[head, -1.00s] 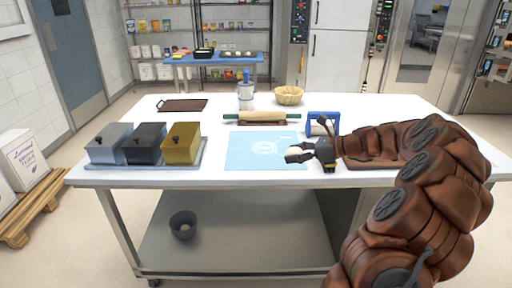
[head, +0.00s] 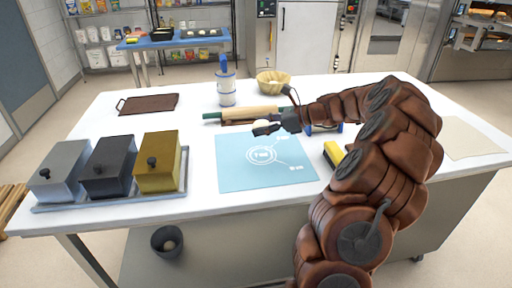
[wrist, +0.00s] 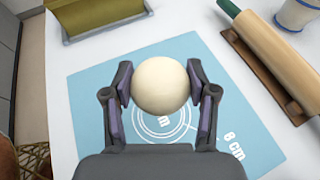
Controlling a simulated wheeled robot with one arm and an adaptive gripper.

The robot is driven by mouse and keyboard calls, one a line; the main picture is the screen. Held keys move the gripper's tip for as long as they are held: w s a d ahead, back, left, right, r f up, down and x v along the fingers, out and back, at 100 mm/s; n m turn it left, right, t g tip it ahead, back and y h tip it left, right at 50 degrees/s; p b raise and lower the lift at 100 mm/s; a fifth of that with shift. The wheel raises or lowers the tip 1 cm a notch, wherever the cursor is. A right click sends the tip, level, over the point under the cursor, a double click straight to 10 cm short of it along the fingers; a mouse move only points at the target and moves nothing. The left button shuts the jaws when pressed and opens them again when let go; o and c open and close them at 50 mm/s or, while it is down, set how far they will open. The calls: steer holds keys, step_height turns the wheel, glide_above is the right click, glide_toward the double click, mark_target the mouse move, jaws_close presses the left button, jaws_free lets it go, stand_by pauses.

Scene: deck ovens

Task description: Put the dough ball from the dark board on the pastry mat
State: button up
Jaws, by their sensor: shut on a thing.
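My gripper (head: 268,128) is shut on a pale, round dough ball (head: 261,122). In the wrist view the dough ball (wrist: 160,86) sits between the two fingers, with the light blue pastry mat (wrist: 92,105) beneath it. The ball hides part of the mat's printed circle. In the head view the ball appears near the far edge of the pastry mat (head: 240,178). I cannot tell its exact height. A dark brown board (head: 148,104) lies at the back left of the table, with nothing on it.
Grey, black and gold lidded boxes (head: 160,165) stand on a tray left of the mat. A rolling pin (head: 240,116) lies behind the mat, near a white canister (head: 226,92) and a basket (head: 273,83). A yellow and black object (head: 340,155) lies right of the mat.

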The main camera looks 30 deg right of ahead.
glide_above(261, 155)
step_height(261, 155, down, 4)
steer(key=shift+w+f, duration=0.1)
steer(key=shift+w, duration=0.05)
steer(key=shift+d+f, duration=0.1)
steer(key=shift+f, duration=2.1)
steer(key=shift+f, duration=0.1)
steer(key=o, duration=1.2)
